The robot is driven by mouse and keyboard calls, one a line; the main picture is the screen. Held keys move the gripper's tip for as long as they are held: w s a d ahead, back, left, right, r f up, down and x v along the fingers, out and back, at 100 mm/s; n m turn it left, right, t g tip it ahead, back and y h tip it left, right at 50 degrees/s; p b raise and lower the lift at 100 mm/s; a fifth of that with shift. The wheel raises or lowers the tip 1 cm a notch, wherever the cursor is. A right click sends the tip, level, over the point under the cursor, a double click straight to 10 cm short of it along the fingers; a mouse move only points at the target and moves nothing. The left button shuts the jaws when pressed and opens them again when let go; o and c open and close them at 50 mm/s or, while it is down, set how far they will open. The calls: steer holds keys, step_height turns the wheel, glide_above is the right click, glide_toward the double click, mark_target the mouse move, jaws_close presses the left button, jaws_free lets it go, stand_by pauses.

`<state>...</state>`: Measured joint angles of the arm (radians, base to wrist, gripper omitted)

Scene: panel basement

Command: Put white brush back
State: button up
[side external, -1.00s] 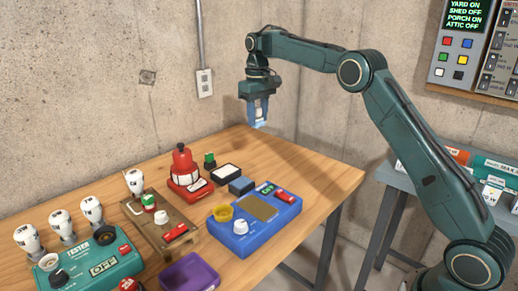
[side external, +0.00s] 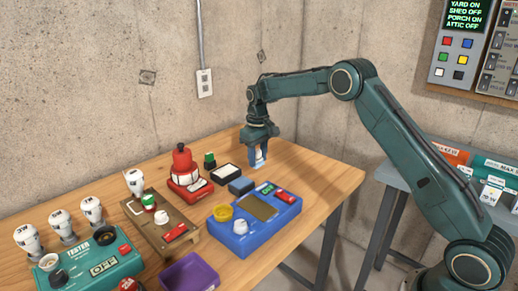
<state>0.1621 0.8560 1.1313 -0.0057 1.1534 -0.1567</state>
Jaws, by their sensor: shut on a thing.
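My gripper (side external: 259,162) points down over the far right part of the wooden table, behind the blue device. It is shut on a small white thing, which I take to be the white brush (side external: 260,154). The fingers hide much of it, so its shape is hard to tell. Its lower end is at or just above the table top; I cannot tell whether it touches.
A white-topped black pad (side external: 226,172), a dark blue block (side external: 241,186) and a green-topped item (side external: 209,160) stand left of my gripper. The blue device (side external: 254,220) is in front, and a red lamp-like device (side external: 184,172) further left. The table's right end (side external: 325,178) is clear.

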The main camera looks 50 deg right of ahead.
mark_target(258, 150)
steer(key=shift+f, duration=2.95)
steer(key=o, duration=0.7)
steer(key=shift+f, duration=0.15)
steer(key=shift+o, duration=0.2)
step_height(258, 150, up, 12)
steer(key=shift+r, duration=0.2)
steer(key=shift+r, duration=0.1)
